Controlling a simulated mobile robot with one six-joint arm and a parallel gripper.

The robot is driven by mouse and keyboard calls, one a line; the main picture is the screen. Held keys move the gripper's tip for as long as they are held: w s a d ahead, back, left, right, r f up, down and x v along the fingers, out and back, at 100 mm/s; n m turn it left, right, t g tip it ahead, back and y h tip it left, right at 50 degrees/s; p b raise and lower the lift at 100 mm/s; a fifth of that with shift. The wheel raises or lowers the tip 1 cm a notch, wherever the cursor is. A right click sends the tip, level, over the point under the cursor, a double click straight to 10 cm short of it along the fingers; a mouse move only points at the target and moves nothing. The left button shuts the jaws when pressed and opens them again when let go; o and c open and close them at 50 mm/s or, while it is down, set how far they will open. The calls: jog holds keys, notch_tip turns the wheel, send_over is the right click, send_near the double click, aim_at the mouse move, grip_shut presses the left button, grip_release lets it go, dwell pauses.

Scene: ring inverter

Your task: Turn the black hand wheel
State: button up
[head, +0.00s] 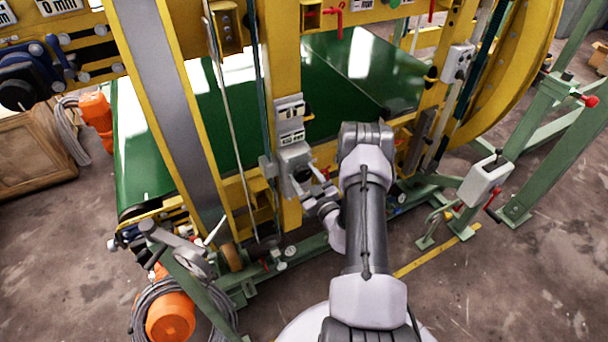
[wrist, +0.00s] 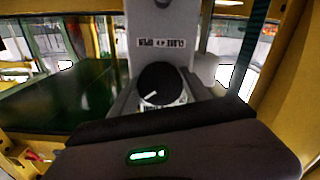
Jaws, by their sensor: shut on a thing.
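The black hand wheel (wrist: 158,84) shows in the wrist view as a small round black knob with a white pointer line. It sits on a grey box (head: 295,163), below a label with "CLOSE" and "OPEN" and a double arrow. My gripper (head: 306,182) is at the front of this box in the head view, shut on the hand wheel. In the wrist view my dark gripper body, with a green light, fills the bottom and hides the fingers. The hand wheel is too small and covered to make out in the head view.
The box is on a yellow upright (head: 280,100) of the machine, with a green belt (head: 225,130) behind. A lever with a crank (head: 185,250) and an orange motor (head: 170,316) stand at lower left. A grey box with a red handle (head: 486,180) stands at right.

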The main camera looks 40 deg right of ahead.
jog(key=shift+r+m, duration=0.1)
jog(key=shift+m, duration=1.8)
jog(key=o, duration=1.4)
jog(key=shift+w, duration=0.1)
jog(key=p+v, duration=0.1)
jog(key=v, duration=1.6)
jog(key=shift+s, duration=0.3)
